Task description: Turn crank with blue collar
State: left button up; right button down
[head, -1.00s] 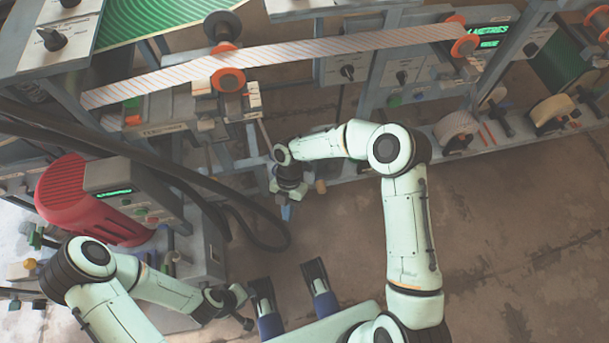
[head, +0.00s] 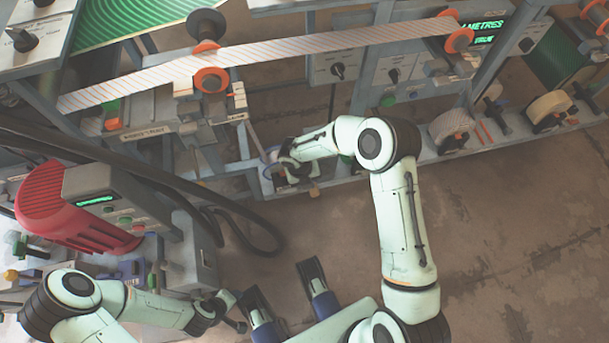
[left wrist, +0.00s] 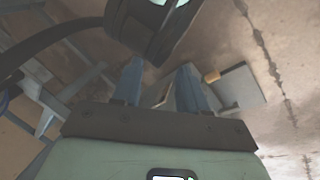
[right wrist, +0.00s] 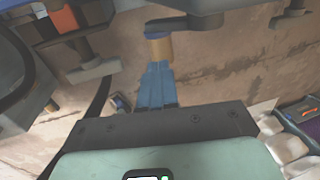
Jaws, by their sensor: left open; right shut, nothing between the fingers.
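In the right wrist view a tan crank handle with a blue collar (right wrist: 158,36) hangs just beyond my right gripper (right wrist: 158,66). The blue fingers are shut and empty, and their tips overlap the handle's end in the picture; I cannot tell whether they touch. In the head view a blue ring (head: 271,154) shows beside my right wrist, low on the machine frame; the crank arm is mostly hidden. In the left wrist view my left gripper (left wrist: 160,70) is open and empty, its two blue fingers apart.
A striped web (head: 330,50) runs over orange-ended rollers (head: 211,80) above. A red motor housing (head: 65,215) and control box stand at left. Dark hoses (head: 225,225) loop down between it and the frame. Bare floor (head: 500,230) is free at right.

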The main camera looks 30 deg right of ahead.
pick_arm(q)
jog(key=shift+w+a+f, duration=0.35)
jog(key=shift+w+f, duration=0.1)
jog(key=shift+w, duration=0.2)
pick_arm(e)
jog(key=shift+x, duration=1.5)
pick_arm(q)
jog(key=shift+b, duration=0.3)
